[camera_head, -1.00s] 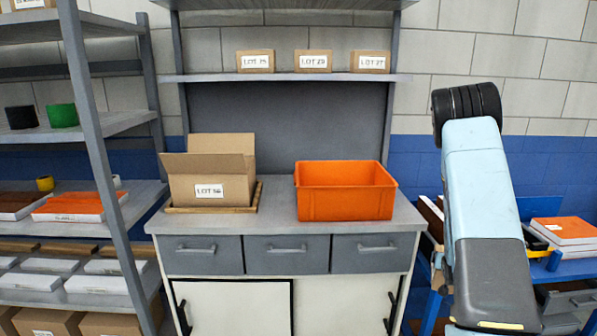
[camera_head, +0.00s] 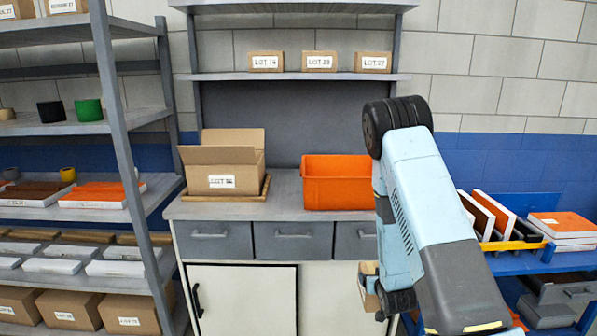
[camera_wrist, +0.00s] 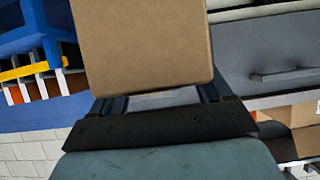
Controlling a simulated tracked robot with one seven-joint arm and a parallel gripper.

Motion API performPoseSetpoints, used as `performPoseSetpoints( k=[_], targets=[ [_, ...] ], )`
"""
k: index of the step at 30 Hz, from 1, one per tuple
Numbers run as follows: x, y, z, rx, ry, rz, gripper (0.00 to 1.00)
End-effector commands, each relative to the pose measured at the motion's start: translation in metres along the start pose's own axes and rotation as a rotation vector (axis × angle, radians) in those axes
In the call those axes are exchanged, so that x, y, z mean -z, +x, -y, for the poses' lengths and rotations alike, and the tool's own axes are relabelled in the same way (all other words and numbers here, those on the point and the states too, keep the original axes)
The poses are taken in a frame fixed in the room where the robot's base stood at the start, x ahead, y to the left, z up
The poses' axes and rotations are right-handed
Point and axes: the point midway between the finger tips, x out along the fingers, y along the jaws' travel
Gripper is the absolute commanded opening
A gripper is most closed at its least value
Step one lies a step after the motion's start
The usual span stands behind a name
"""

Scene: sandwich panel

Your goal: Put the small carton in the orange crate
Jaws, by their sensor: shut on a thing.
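A small brown carton (camera_wrist: 142,45) fills the top middle of the wrist view, between the fingers of my gripper (camera_wrist: 160,97), which is shut on it. In the head view the carton (camera_head: 368,288) shows partly, low in front of the workbench, with my arm hiding its right side. My gripper's fingers are largely hidden there. The orange crate (camera_head: 335,190) stands on the right part of the workbench top, its right end hidden behind my arm. The carton is below the crate and apart from it.
A larger open carton (camera_head: 222,180) stands on a tray left of the crate. The workbench (camera_head: 285,199) has drawers in front. Several labelled boxes (camera_head: 319,62) sit on the shelf above. A loaded rack (camera_head: 125,130) is at left, and a blue stand (camera_head: 555,262) with panels at right.

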Motion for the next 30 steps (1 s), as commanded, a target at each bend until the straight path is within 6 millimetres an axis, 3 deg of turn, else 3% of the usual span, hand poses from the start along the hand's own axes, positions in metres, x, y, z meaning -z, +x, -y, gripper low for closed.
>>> performPoseSetpoints(
  k=[3, 7, 30],
  targets=[
    [-0.018, -0.005, 0.011, -0.002, -0.005, 0.001, 0.38],
    [-0.025, -0.008, 0.015, -0.007, -0.006, -0.001, 0.38],
    [-0.025, -0.008, 0.015, -0.007, -0.007, -0.003, 0.38]
  ],
)
